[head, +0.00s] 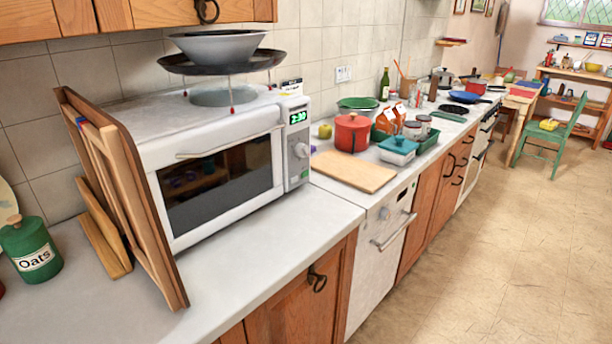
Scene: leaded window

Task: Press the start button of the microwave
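The white microwave (215,165) stands on the counter at the left of the head view, with its dark-windowed door shut. Its control panel (297,143) is on the right side of its front. A green digital display (298,117) is lit at the top of the panel. A round knob (302,150) sits below it, and small marks too small to read lie near the panel's bottom. I cannot tell which part is the start button. Neither of my grippers is in view.
Wooden boards (125,190) lean against the microwave's left side. A bowl and dark pan on a rack (225,62) stand on top. A wooden cutting board (353,171) lies to the right. The counter front (262,238) is bare, and the floor (480,250) is clear.

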